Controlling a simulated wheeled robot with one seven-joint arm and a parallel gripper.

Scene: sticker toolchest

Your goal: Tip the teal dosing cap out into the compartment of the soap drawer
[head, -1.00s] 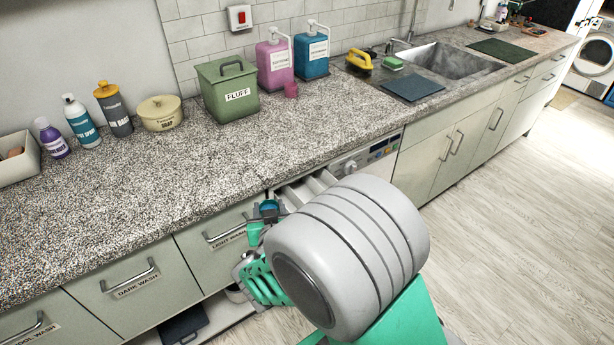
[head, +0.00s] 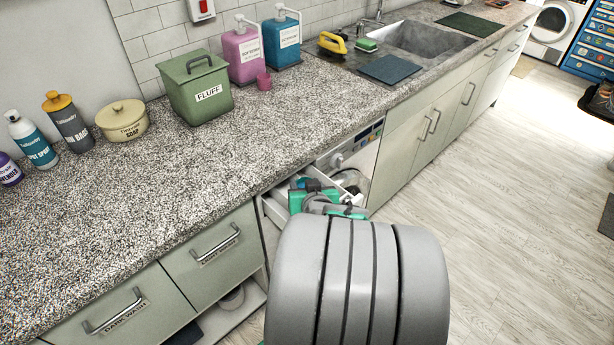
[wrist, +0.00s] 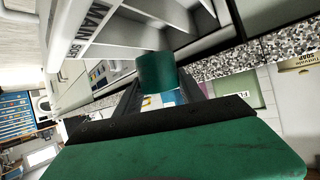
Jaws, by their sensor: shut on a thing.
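The teal dosing cap (wrist: 157,73) is between my fingers in the wrist view, beside the open soap drawer. My gripper (wrist: 155,88) is shut on it. The white soap drawer (wrist: 150,15) fills the top of the wrist view, with its dividers showing. In the head view the drawer (head: 277,212) is pulled out from the washing machine under the counter, and my gripper (head: 312,186) is over it. My own arm hides part of the drawer there, and the cap is hard to make out. I cannot tell which compartment the cap is over.
The speckled counter (head: 200,165) runs above the drawer, its front edge close to my gripper. A green FLUFF box (head: 195,97), a pink bottle (head: 243,55) and a blue bottle (head: 282,42) stand on it.

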